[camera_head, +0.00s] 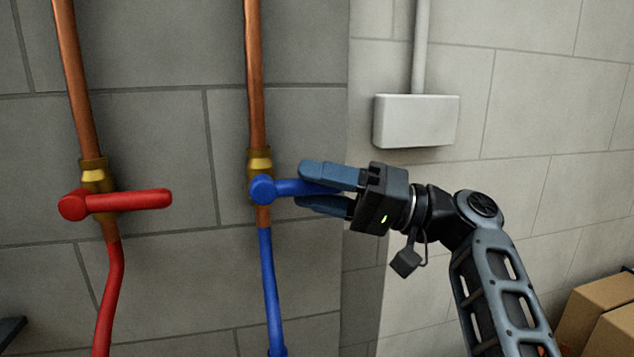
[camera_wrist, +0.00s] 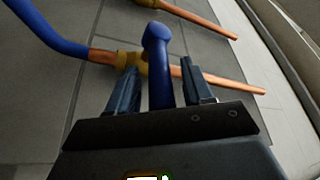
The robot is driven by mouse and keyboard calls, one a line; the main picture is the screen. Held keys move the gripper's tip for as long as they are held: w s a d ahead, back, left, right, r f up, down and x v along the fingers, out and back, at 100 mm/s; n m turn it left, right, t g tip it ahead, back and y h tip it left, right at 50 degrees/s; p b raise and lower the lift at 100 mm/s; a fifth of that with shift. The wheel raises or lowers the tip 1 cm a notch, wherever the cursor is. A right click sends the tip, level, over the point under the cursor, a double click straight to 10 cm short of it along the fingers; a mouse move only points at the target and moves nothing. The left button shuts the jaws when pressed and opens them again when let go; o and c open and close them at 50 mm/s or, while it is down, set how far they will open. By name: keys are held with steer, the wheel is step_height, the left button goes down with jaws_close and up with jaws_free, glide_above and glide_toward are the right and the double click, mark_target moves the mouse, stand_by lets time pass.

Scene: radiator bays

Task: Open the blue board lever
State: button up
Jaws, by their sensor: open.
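The blue lever (camera_head: 289,187) sits on a brass valve (camera_head: 260,163) in the middle of the head view. Its handle points right, across the vertical copper pipe (camera_head: 255,75). My gripper (camera_head: 318,188) comes from the right with its two fingers above and below the handle's outer end. In the wrist view the blue lever (camera_wrist: 158,65) runs between the two open fingers (camera_wrist: 160,85), with a gap visible on each side. The handle's tip is hidden by the upper finger and the gripper body.
A red lever (camera_head: 130,200) on a second pipe stands to the left, also pointing right. A blue hose (camera_head: 270,290) runs down below the valve. A white box (camera_head: 415,121) is on the wall above my gripper. Cardboard boxes (camera_head: 600,310) stand at lower right.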

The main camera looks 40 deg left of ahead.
steer(key=shift+a, duration=0.1)
steer(key=shift+c, duration=0.5)
jaws_close()
